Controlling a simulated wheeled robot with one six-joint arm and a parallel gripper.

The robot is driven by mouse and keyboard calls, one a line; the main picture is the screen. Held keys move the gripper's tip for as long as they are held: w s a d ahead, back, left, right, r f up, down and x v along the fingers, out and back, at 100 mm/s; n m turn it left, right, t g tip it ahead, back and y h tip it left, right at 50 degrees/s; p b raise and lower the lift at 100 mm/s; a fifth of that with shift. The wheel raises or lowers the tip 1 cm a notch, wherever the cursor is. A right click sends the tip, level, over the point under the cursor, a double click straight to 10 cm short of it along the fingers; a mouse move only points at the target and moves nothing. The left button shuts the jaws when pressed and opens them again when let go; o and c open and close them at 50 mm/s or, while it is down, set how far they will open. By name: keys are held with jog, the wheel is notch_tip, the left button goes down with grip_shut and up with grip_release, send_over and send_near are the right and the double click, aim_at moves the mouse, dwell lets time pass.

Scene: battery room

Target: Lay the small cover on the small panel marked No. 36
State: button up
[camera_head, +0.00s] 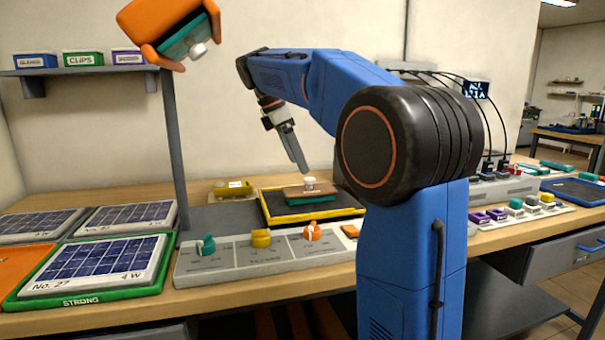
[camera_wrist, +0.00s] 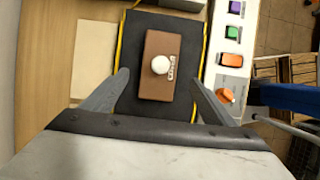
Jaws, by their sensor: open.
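A brown cover (camera_head: 308,191) with a white knob sits over a teal layer on a black, yellow-edged tray (camera_head: 262,207) on the bench. In the wrist view the cover (camera_wrist: 149,90) is a brown rectangle with a label beside its knob. My gripper (camera_head: 304,170) is open and empty just above the cover, its fingers apart on either side of it in the wrist view (camera_wrist: 159,78). Several solar panels lie at the left: one (camera_head: 90,265) marked No. 27 in a green STRONG tray, and two smaller ones (camera_head: 130,215) (camera_head: 38,224) behind. I cannot read a No. 36.
A grey panel with coloured knobs (camera_head: 270,265) runs along the front of the tray. A yellow item (camera_head: 232,188) stands behind it. A shelf (camera_head: 80,71) with labelled boxes and its post are at the left. An orange and teal object (camera_head: 175,28) shows at the upper left.

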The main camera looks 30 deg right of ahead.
jog(key=shift+v, duration=2.25)
